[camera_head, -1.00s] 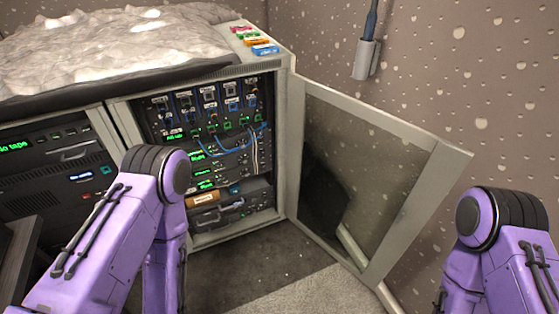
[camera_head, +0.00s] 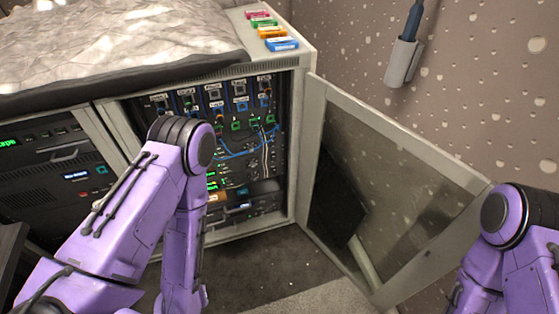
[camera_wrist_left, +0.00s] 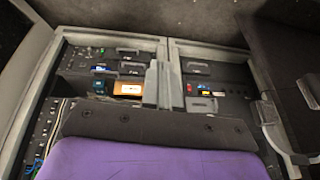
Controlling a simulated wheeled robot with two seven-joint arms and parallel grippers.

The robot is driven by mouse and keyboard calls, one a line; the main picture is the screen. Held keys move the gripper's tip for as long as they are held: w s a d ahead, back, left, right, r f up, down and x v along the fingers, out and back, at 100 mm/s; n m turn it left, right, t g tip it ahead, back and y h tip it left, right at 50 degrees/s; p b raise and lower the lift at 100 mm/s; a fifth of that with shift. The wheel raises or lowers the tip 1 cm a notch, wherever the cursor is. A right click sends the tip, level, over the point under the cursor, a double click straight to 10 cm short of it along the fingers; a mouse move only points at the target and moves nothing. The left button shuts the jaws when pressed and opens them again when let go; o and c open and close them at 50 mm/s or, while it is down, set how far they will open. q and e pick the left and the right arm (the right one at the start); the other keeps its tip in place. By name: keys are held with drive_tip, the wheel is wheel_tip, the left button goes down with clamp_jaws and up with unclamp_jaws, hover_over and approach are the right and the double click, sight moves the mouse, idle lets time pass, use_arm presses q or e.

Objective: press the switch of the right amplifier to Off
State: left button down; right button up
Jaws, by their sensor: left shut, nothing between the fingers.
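The right bay of the rack cabinet (camera_head: 295,150) stands open. Its upper panel (camera_head: 222,98) has a row of small labelled switches or sockets, with green lights and blue cables below. I cannot tell which unit is the right amplifier, and its switch is not clear. My left arm (camera_head: 180,150) covers part of this bay in the head view and hides its gripper there. In the left wrist view my left gripper (camera_wrist_left: 165,78) appears as pale grey fingers, shut and empty, in front of the rack units. Only the upper part of my right arm (camera_head: 505,215) shows; its gripper is out of view.
The open glass door (camera_head: 395,200) swings out to the right. The left bay (camera_head: 50,165) holds dark units. A crumpled cover (camera_head: 110,45) and coloured boxes (camera_head: 275,37) lie on top. A holder (camera_head: 403,62) hangs on the wall. The floor before the door is clear.

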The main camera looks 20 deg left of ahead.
use_arm(q)
drive_tip(key=t+y+b, duration=0.6)
drive_tip(key=t+b, duration=0.4)
drive_tip(key=b, duration=1.6)
approach(274, 160)
drive_tip(key=b+x, duration=0.4)
drive_tip(key=x, duration=0.2)
drive_tip(key=shift+w+a+f+b, duration=0.1)
drive_tip(key=shift+a+f+b, duration=0.1)
drive_tip(key=shift+b, duration=0.2)
drive_tip(key=shift+w+a+r+t, duration=0.1)
drive_tip(key=shift+w+t, duration=0.1)
drive_tip(key=shift+t, duration=0.1)
use_arm(e)
wheel_tip(274, 160, down, 31)
drive_tip(key=shift+r, duration=0.15)
drive_tip(key=shift+s+a, duration=0.1)
